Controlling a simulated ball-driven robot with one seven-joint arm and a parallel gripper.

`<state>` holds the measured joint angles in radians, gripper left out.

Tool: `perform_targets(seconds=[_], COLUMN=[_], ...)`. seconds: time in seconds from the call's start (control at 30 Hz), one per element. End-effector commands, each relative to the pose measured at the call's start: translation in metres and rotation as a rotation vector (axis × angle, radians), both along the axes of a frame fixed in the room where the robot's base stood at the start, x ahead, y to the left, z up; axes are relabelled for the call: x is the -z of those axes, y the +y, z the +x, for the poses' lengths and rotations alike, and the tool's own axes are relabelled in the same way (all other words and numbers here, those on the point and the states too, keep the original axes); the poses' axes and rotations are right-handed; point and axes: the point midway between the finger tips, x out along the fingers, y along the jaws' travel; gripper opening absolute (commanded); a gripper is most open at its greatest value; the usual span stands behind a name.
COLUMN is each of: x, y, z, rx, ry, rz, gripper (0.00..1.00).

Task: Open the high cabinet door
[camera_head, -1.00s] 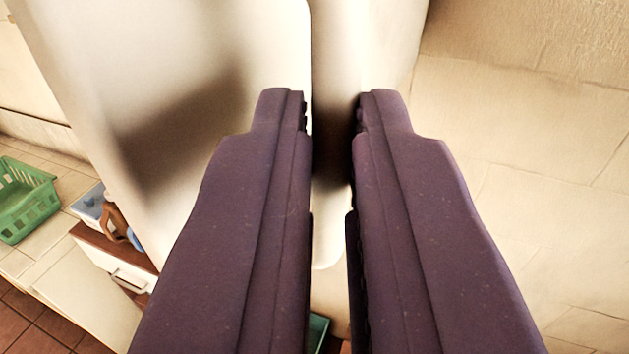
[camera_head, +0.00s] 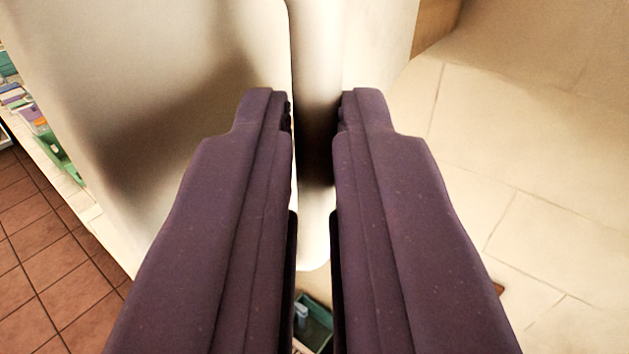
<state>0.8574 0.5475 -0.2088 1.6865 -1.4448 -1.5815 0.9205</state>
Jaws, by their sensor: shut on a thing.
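The high cabinet door (camera_head: 170,50) is a pale cream panel filling the upper left and middle of the view. Its rounded lower corner shows between my fingers. My gripper (camera_head: 314,115) has two dark purple fingers, one on each side of the door's edge part. The fingers are shut on that edge with only a narrow pale strip between them. A dark shadow of the gripper falls on the panel to the left. The exact contact and any handle are hidden behind the fingers.
A pale tiled wall (camera_head: 520,190) stands at the right. Brown floor tiles (camera_head: 45,260) show at the lower left. A counter with a green basket (camera_head: 60,155) and small colourful items is at the left edge. A green box (camera_head: 318,322) shows below, between the fingers.

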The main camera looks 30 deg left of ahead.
Motion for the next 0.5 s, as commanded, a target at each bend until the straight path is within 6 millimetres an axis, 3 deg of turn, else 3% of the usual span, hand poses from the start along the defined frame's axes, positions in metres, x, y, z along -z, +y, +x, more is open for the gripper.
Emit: perform_targets(seconds=[0.07, 0.1, 0.2, 0.5], x=[-0.0036, -0.0037, -0.0031, -0.0015], y=[0.0034, 0.0034, 0.0028, 0.0012], z=[0.0036, 0.0036, 0.0032, 0.0014], rx=[-0.006, -0.006, -0.005, -0.002], ry=[-0.008, -0.008, -0.007, -0.004], rz=[0.0, 0.001, 0.0, 0.0], gripper=[0.0, 0.17, 0.38, 0.38])
